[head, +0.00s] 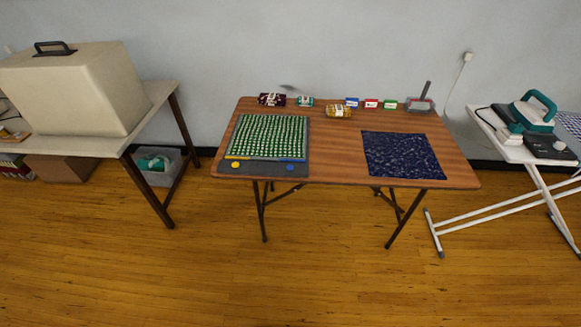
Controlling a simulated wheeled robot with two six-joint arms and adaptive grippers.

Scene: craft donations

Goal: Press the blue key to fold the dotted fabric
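A green and white dotted fabric (268,136) lies flat on a dark grey folding board (262,170) at the left of the wooden table. A blue key (290,167) sits at the board's front right, and a yellow key (235,165) at its front left. Neither of my grippers shows in the head view.
A dark blue patterned fabric (401,155) lies on the right of the wooden table (340,160). Wrapped bundles, small coloured cards and a grey tray (419,104) line the back edge. A table with a beige case (75,90) stands left; an ironing board (510,150) stands right.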

